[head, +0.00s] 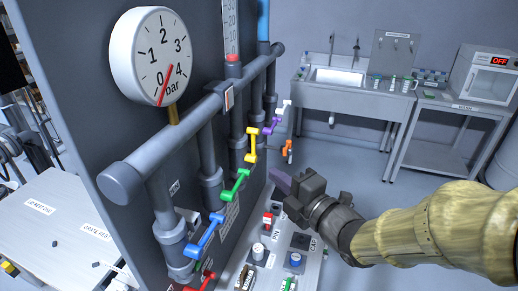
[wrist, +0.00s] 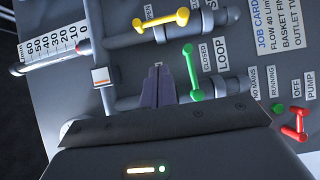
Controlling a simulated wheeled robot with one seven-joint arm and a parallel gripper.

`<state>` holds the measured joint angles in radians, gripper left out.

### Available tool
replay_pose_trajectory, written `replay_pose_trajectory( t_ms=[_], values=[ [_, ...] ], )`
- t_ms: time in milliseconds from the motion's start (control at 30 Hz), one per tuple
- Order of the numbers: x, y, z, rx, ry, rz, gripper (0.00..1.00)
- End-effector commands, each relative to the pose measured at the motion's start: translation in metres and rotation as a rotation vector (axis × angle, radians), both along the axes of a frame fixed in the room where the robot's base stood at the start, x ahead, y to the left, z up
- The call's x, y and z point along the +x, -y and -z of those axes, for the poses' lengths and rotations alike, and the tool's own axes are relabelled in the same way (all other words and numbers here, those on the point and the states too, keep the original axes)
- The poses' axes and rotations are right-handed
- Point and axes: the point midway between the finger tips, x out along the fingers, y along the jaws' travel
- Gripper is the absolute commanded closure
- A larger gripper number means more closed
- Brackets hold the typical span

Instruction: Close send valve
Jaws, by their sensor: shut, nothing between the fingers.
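Several coloured lever handles sit on the pipes of the dark panel: blue (head: 203,234), green (head: 236,184), yellow (head: 251,144), purple (head: 272,125) and white (head: 286,104). I cannot read which one is the send valve. My gripper (head: 280,181) is shut and empty, to the right of the green and yellow handles. In the wrist view my gripper's purple fingers (wrist: 158,84) point at the panel, left of the green handle (wrist: 192,72) and below the yellow handle (wrist: 162,19). They look apart from both handles. A "CLOSED" label stands right of the green handle.
A round pressure gauge (head: 151,57) is on the upper pipe. A red switch (wrist: 294,126) sits by the "OFF" and "PUMP" labels. An orange handle (head: 288,150) is farther back. A sink bench (head: 345,98) stands behind, with open floor before it.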

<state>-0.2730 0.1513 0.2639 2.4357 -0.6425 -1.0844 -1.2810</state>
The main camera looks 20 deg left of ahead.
Motion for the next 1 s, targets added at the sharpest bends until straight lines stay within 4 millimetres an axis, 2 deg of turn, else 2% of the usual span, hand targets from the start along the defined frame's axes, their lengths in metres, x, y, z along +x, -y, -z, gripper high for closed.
replay_pose_trajectory(
  t_ms=[533,800,1000],
  values=[
    [0.037,-0.075,-0.003,0.0,-0.003,-0.003,1.0],
    [0.069,-0.081,-0.003,0.0,-0.002,0.001,1.0],
    [0.075,-0.083,0.0,0.0,-0.001,0.0,1.0]
  ],
)
